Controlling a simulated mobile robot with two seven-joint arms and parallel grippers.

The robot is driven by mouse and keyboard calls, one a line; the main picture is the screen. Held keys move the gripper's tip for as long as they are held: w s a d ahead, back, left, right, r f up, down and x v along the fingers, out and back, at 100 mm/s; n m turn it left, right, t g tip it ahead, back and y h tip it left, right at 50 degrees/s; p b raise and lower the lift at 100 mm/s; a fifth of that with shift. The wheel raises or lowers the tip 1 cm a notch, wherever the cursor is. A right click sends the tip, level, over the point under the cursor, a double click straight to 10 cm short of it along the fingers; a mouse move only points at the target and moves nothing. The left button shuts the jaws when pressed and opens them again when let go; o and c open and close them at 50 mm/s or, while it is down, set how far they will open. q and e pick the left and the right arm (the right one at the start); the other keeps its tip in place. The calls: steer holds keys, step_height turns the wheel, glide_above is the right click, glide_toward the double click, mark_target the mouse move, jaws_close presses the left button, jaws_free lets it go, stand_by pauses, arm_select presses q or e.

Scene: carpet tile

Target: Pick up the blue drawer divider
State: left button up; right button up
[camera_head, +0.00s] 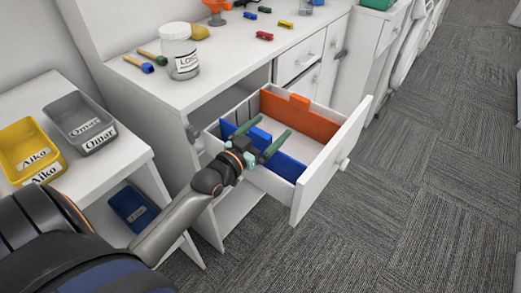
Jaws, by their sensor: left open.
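The blue drawer divider (287,165) stands inside the pulled-out white drawer (329,166), towards its near left side. Part of it is hidden behind my left gripper. My left gripper (260,134) is open over the drawer, with its two green fingers apart above the blue divider. I cannot tell whether the fingers touch it. My right gripper is not in view.
An orange divider (302,114) stands along the drawer's far side. Yellow (29,146) and grey (80,121) labelled bins sit at left. Carpet on the right is clear.

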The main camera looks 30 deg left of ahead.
arm_select(q)
steer(key=shift+c, duration=0.4)
jaws_close()
stand_by(0.4)
